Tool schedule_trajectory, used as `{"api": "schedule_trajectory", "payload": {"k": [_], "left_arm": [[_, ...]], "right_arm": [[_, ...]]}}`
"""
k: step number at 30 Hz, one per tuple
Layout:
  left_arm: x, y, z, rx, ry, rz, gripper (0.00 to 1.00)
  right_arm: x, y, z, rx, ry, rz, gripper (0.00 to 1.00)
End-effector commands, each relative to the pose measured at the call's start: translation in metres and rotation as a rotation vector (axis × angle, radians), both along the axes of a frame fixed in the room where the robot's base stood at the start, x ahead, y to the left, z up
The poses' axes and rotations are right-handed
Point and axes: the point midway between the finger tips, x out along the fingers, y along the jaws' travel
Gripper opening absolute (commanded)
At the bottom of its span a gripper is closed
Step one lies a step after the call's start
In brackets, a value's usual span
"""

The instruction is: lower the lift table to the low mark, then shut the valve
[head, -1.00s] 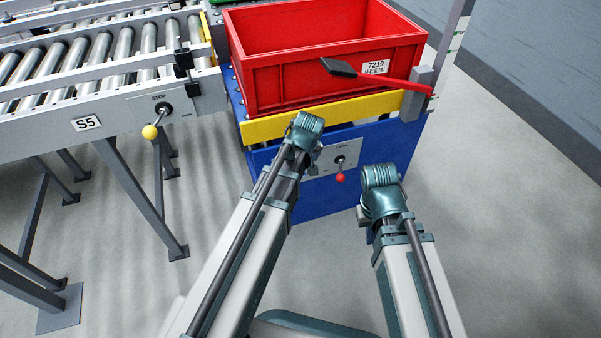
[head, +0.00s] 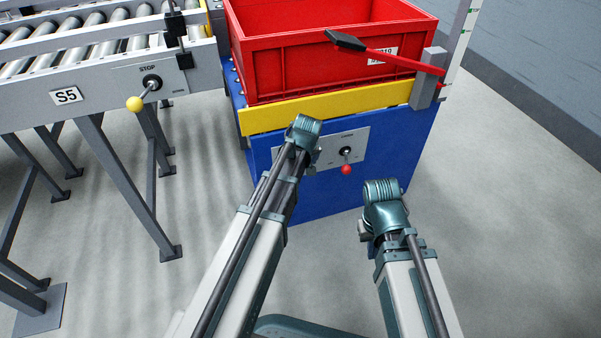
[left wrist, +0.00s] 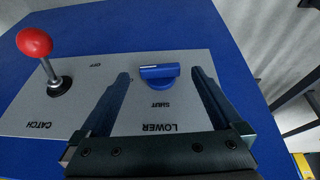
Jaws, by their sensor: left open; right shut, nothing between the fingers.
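The lift table (head: 330,110) has a yellow edge and a blue body, and carries a red crate. Its front panel (head: 361,140) shows a red-balled lever (head: 346,169), marked CATCH in the left wrist view (left wrist: 35,42). There the blue valve knob (left wrist: 160,75) sits beside the words SHUT and LOWER, its bar lying across the picture. My left gripper (left wrist: 160,72) is open, with one finger on each side of the knob; I cannot tell whether they touch. In the head view its wrist hides the knob. My right gripper (head: 365,230) is shut and empty, low in front of the table.
A roller conveyor (head: 100,40), with a yellow-balled STOP lever (head: 134,104), stands at left on grey legs. A red lever with a black grip (head: 346,41) crosses the crate (head: 290,80). A post with green marks (head: 463,40) stands at right. Floor right of the table is clear.

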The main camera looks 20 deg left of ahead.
Motion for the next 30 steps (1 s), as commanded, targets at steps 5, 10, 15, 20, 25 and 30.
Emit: {"api": "schedule_trajectory", "payload": {"k": [5, 10, 15, 20, 25, 30], "left_arm": [[0.0046, 0.0019, -0.0126, 0.000, 0.000, 0.000, 1.00], [0.0046, 0.0021, -0.0114, 0.000, 0.000, 0.000, 1.00], [0.0045, 0.0020, -0.0114, 0.000, 0.000, 0.000, 0.84], [0.0044, 0.0020, -0.0115, 0.000, 0.000, 0.000, 0.55], [0.0044, 0.0020, -0.0115, 0.000, 0.000, 0.000, 0.24], [0.0024, 0.0032, -0.0124, -0.022, -0.013, 0.001, 0.14]], "right_arm": [[0.0002, 0.0001, -0.0127, 0.000, -0.001, 0.000, 0.00], [0.0002, 0.0000, -0.0115, 0.000, -0.001, 0.000, 0.00], [0.0002, 0.0000, -0.0114, 0.000, -0.001, 0.000, 0.00], [0.0002, 0.0000, -0.0115, 0.000, -0.001, 0.000, 0.00], [0.0002, 0.0000, -0.0115, 0.000, -0.001, 0.000, 0.00], [0.0002, 0.0001, -0.0127, 0.000, -0.001, 0.000, 0.00]]}}
